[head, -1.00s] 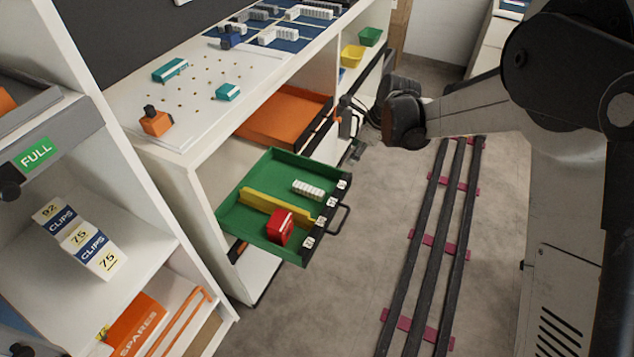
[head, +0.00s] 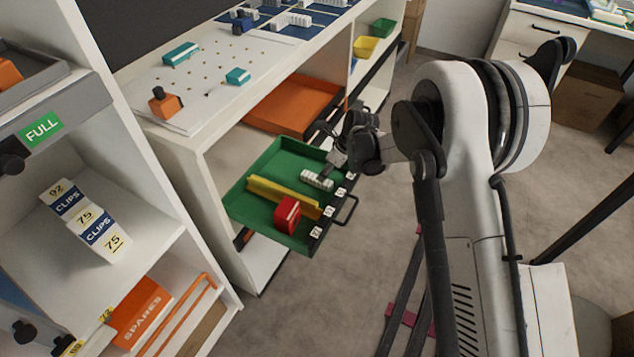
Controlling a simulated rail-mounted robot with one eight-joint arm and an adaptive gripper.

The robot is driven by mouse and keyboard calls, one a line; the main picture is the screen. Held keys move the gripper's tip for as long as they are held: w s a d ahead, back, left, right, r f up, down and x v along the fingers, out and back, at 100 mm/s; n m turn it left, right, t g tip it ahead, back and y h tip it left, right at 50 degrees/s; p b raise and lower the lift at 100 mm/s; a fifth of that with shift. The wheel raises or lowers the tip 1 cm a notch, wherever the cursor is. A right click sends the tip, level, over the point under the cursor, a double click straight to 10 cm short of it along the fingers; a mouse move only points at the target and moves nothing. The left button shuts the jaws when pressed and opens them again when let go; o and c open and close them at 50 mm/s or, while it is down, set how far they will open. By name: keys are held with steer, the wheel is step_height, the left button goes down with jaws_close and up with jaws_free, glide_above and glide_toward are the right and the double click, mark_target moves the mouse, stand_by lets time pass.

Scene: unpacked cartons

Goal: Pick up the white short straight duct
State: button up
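A white ribbed short straight duct (head: 317,181) lies in the back-right compartment of the open green drawer (head: 262,217), beside the yellow divider (head: 268,192). My gripper (head: 335,162) is just above and behind the duct, over the drawer's right side, pointing left and down. Its fingertips look very close to the duct, but I cannot tell if they touch it. The fingers are too small and dark to show whether they are open or shut. More white ribbed pieces (head: 292,20) stand on blue mats on the worktop.
A red block (head: 287,214) stands in the drawer's other compartment. An orange drawer (head: 292,107) is open above and behind. The white pegboard (head: 205,90) holds teal and orange blocks. The floor (head: 300,310) in front is clear.

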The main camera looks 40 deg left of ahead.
steer(key=shift+s+b+x, duration=0.2)
steer(key=shift+b+x, duration=0.15)
steer(key=shift+x, duration=1.05)
steer(key=shift+s+b+x, duration=0.15)
steer(key=shift+b+x, duration=0.15)
steer(key=shift+x, duration=1.1)
steer(key=shift+c, duration=0.2)
steer(key=c, duration=1)
steer(key=shift+r, duration=0.1)
steer(key=shift+r, duration=0.55)
step_height(320, 180, up, 3)
steer(key=shift+p, duration=0.6)
steer(key=s+d+r, duration=0.2)
steer(key=s, duration=0.1)
steer(key=s+d+r+p, duration=0.1)
steer(key=s+d+r, duration=0.1)
steer(key=s, duration=0.1)
steer(key=s+d+r, duration=0.2)
steer(key=s, duration=0.2)
steer(key=shift+r+p, duration=0.35)
steer(key=shift+r, duration=0.05)
